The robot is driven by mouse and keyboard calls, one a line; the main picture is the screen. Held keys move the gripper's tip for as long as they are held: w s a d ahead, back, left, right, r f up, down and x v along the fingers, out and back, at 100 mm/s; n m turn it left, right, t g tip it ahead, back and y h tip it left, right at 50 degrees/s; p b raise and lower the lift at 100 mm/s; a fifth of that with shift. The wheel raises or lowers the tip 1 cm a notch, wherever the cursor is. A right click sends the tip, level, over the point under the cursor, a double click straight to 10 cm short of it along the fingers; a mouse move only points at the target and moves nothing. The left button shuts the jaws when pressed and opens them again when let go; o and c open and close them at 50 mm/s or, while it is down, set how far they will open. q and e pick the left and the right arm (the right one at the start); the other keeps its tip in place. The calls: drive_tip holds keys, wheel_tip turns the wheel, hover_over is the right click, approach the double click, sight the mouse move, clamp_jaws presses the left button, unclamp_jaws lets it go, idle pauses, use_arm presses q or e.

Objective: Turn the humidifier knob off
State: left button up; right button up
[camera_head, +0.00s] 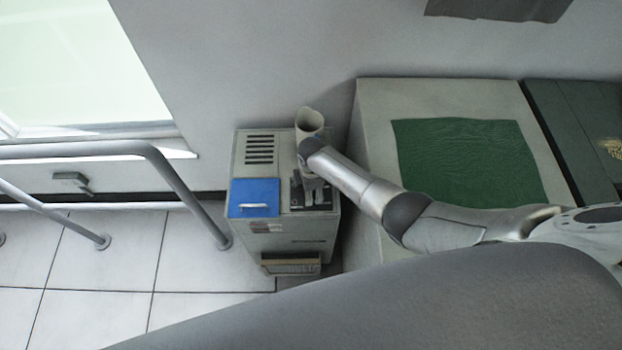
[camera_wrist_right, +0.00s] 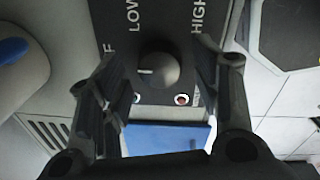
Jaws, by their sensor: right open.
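The humidifier (camera_head: 243,175) is a pale box with a blue lid panel and dark vent slots, standing by the wall in the head view. My right arm reaches over it from the right, and my right gripper (camera_head: 316,192) is over its dark control panel, hiding the knob there. In the right wrist view the round dark knob (camera_wrist_right: 160,72) sits between the open fingers of the gripper (camera_wrist_right: 157,80), with a visible gap on each side. Its white pointer line points left, toward a partly hidden label ending in F. LOW and HIGH labels are above.
A white cylinder (camera_head: 309,119) rises at the humidifier's back, close to my wrist. A pale cabinet (camera_head: 370,110) with a green mat (camera_head: 465,150) stands to the right. Metal railings (camera_head: 185,180) are at the left, over tiled floor (camera_head: 105,250).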

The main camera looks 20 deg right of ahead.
wheel_tip(320, 180, up, 11)
drive_tip(key=shift+s+r, duration=0.2)
drive_tip(key=shift+s, duration=0.2)
idle(0.6)
drive_tip(key=shift+a, duration=0.1)
